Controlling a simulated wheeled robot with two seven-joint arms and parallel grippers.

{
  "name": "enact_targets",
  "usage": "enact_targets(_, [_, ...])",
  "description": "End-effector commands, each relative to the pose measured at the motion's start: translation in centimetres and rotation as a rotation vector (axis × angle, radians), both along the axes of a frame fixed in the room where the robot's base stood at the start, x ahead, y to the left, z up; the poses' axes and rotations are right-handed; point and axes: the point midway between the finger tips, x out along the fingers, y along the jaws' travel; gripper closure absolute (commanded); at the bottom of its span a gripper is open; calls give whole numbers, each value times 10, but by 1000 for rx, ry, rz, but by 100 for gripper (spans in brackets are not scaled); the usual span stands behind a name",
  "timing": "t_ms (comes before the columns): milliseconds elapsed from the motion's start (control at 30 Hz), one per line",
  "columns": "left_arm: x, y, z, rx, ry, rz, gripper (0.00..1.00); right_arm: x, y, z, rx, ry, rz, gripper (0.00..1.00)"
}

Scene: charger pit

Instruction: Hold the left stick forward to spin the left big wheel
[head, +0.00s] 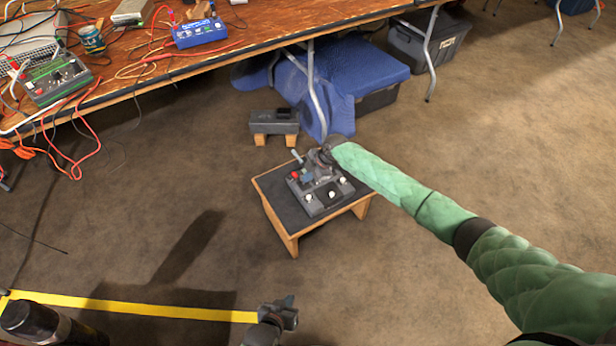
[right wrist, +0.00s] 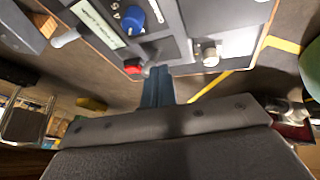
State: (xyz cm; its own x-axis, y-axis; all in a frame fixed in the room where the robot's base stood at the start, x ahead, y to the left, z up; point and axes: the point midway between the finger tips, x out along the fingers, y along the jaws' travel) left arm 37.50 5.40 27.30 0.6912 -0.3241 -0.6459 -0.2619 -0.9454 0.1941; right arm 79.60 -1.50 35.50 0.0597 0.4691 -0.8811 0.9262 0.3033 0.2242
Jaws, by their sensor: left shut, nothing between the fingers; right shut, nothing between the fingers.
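A grey control box (head: 322,199) sits on a small stool with a dark top (head: 272,189). It has a red button (head: 294,174), a blue knob (head: 308,178) and pale knobs along its near side. A pale stick (head: 297,156) sticks up at its far left corner. My right gripper (head: 325,156) is over the far side of the box, shut and empty. In the right wrist view its fingertips (right wrist: 158,72) are close to the red button (right wrist: 133,70); I cannot tell whether they touch. My left gripper (head: 280,309) is shut and empty, low and away from the box. I see no big wheel.
A dark device on wooden blocks (head: 274,123) stands on the floor behind the stool. A cluttered wooden table (head: 250,32) runs along the back, with a blue-covered bin (head: 365,65) under it. Yellow tape (head: 150,307) marks the floor at front left. Floor around the stool is mostly clear.

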Motion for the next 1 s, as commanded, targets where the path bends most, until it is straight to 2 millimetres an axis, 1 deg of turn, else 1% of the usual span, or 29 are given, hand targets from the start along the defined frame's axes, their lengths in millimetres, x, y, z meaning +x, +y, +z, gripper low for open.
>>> enact_targets(167, [0,0,0,0,0,0,100,-1,-1,-1,0,0,0,100])
enact_targets(567, [0,0,3,0,0,0,100,-12,-7,-7,0,0,0,100])
enact_targets(1000, [-1,0,2,1,5,0,100,-12,-7,-7,0,0,0,100])
